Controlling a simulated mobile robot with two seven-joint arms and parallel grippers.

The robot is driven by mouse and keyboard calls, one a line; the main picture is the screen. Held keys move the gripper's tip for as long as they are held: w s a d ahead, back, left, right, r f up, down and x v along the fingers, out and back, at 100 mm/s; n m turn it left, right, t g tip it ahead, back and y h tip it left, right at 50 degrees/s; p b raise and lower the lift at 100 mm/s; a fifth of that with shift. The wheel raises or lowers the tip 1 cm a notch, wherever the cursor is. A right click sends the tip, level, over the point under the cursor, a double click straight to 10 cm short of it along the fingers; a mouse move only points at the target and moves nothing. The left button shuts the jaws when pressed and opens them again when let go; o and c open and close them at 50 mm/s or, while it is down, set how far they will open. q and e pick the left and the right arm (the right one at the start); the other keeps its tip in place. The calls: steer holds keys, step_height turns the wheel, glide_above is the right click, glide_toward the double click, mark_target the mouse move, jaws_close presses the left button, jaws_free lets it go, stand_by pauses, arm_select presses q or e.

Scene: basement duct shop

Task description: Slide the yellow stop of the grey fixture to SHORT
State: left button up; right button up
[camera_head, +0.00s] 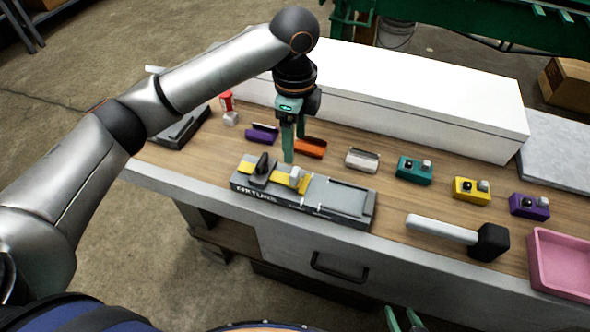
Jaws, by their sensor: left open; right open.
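The grey fixture (340,205) lies along the front of the wooden bench top, with "FIXTURE" on its front face. Its yellow stop (303,184) sits near the middle of the fixture, beside a pale block. More yellow and a black clamp-like part (262,166) are at the fixture's left end. No SHORT mark is readable. My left gripper (301,150) is open, pointing down just behind the stop; its nearer finger overlaps the fixture's back edge in the picture, and contact cannot be told. My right gripper (405,320) shows only its green fingertips at the bottom edge, open.
A mallet (450,231) and a pink tray (560,265) are to the right. Several small coloured blocks, including a teal one (413,171), stand in a row behind the fixture. An orange piece (310,149) is close to my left gripper. A long white box (420,100) lines the back.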

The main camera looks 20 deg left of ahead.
mark_target(295, 171)
arm_select(q)
step_height(295, 171, down, 11)
steer(key=shift+r, duration=0.2)
jaws_close()
stand_by(0.7)
stand_by(0.8)
